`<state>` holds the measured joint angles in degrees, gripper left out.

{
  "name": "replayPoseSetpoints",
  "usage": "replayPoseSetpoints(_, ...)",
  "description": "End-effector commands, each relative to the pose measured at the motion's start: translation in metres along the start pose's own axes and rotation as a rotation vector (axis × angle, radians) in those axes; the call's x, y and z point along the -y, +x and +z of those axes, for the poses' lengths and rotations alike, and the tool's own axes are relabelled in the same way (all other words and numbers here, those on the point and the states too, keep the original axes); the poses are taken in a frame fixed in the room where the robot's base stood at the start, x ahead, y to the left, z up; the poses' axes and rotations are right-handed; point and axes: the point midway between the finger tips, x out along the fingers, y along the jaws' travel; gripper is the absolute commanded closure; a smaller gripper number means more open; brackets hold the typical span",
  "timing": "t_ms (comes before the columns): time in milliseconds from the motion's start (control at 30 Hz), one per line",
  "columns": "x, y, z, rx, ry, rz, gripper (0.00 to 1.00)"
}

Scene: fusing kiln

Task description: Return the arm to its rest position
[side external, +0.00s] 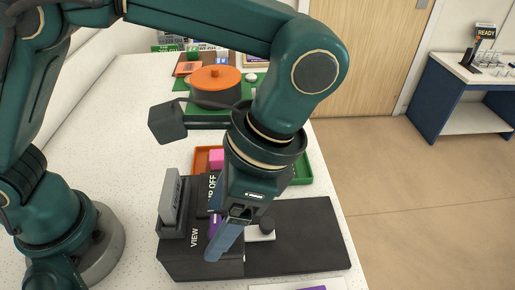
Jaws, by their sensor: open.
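My arm reaches in from the upper left and bends down over the bench. My gripper (226,240) points down in front of the black kiln box (200,262) marked VIEW. The jaws are open and no object shows held in them. From this angle the fingers overlap the kiln's face, so I cannot tell whether they touch it. A strip of purple (214,224) shows beside the fingers, partly hidden.
A grey panel (171,203) stands on the kiln's left. Behind are an orange tray (200,160), a green tray (302,169) and an orange-lidded pot (214,95).

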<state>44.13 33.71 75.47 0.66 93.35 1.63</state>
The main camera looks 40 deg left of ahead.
Motion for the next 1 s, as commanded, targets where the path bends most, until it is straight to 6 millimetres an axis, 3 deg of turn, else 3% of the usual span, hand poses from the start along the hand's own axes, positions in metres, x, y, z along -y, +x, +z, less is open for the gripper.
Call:
replayPoseSetpoints(600,0.0056,0.0009,0.0031,0.0,-0.86,0.357,0.25)
replayPoseSetpoints(1000,0.0063,0.002,0.0056,-0.001,-1.336,0.555,0.25)
